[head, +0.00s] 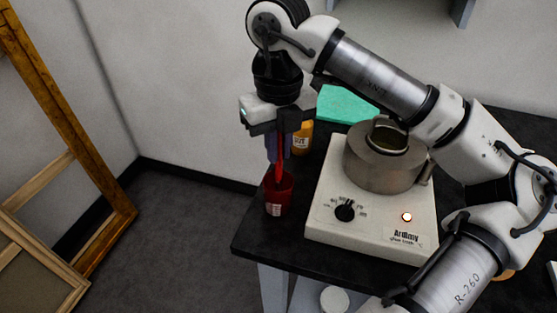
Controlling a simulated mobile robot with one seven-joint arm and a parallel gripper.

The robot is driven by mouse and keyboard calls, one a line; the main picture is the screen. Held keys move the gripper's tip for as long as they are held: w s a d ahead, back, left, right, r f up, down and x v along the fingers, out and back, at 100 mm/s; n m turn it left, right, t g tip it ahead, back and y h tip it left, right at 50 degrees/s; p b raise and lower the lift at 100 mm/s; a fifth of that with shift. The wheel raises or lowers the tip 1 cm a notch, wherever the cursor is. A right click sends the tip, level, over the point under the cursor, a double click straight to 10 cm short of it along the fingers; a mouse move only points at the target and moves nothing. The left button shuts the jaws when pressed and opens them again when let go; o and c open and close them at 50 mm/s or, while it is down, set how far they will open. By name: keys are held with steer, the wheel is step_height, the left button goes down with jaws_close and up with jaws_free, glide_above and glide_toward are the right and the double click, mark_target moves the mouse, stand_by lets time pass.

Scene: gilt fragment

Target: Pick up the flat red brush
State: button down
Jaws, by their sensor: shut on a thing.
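My gripper (277,150) points down at the left edge of the black table. It is shut on the flat red brush (281,158), whose red handle shows between the dark fingers. The brush is upright, and its lower end is at or in the mouth of a red cup (280,197) with a pale label. The cup wall hides the brush's lower tip, and I cannot tell how deep it sits.
A white glue heater (330,228) with a metal pot (375,168) stands right of the cup. An amber bottle (301,138) and a green slab (345,104) are behind. The black table (262,240) ends just left of the cup. Wooden frames (95,250) lean at far left.

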step_height(320, 180, up, 24)
steer(key=p, duration=0.6)
steer(key=shift+p, duration=0.3)
steer(key=shift+f, duration=0.1)
stand_by(1.7)
